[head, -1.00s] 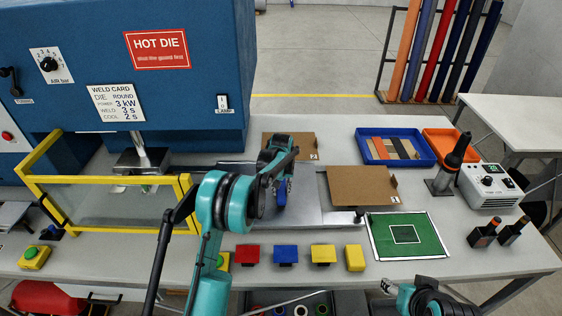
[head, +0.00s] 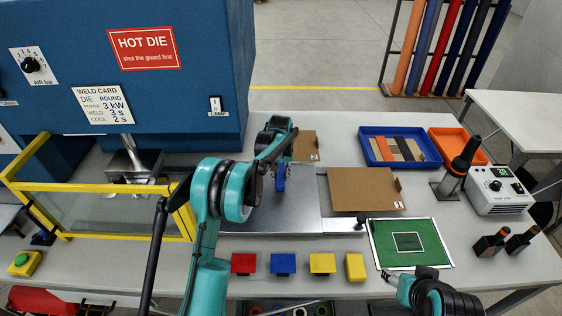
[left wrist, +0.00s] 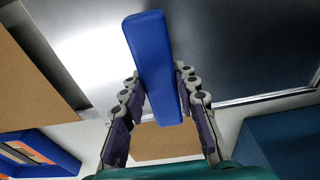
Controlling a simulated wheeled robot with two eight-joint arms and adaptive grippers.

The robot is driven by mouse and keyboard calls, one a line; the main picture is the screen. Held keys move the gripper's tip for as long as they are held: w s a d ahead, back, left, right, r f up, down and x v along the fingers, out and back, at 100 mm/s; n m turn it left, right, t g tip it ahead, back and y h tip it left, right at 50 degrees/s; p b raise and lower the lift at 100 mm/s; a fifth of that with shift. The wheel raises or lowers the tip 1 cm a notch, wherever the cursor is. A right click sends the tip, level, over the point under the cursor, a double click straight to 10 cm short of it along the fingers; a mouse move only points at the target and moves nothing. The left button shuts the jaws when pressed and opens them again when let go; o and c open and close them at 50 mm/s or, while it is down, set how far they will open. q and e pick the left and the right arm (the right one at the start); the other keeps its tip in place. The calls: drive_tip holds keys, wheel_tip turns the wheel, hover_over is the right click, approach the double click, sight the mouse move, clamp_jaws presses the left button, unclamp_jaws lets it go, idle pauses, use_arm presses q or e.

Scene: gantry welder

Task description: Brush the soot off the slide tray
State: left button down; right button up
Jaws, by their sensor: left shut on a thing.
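The slide tray (head: 300,213) is a flat grey metal plate in the middle of the bench, to the right of the yellow-framed guard. My left gripper (head: 281,172) is shut on a blue block-shaped thing (head: 281,181), which looks like the brush's handle, over the tray's back part. In the left wrist view the blue thing (left wrist: 152,60) stands between the two fingers (left wrist: 155,105); its far end and any bristles are hidden. The tray (left wrist: 90,50) there looks bright on one side and dark on the other; I cannot tell soot from reflection. My right gripper (head: 390,277) is at the bench's front edge.
The blue welder (head: 190,90) and its yellow guard (head: 100,188) stand at the left. Cardboard pieces (head: 360,190) lie behind and right of the tray. A green mat (head: 390,250) and coloured blocks (head: 283,263) lie in front. A blue bin (head: 370,150) stands at the back right.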

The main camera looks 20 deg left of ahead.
use_arm(q)
drive_tip(key=shift+s+r, duration=0.15)
drive_tip(key=shift+r, duration=0.55)
drive_tip(key=shift+w+r+p, duration=0.25)
drive_tip(key=shift+r+p, duration=0.5)
drive_tip(key=shift+r, duration=0.2)
drive_tip(key=shift+s+r+p, duration=0.15)
drive_tip(key=shift+r+p, duration=0.3)
drive_tip(key=shift+r, duration=0.5)
drive_tip(key=shift+f, duration=0.1)
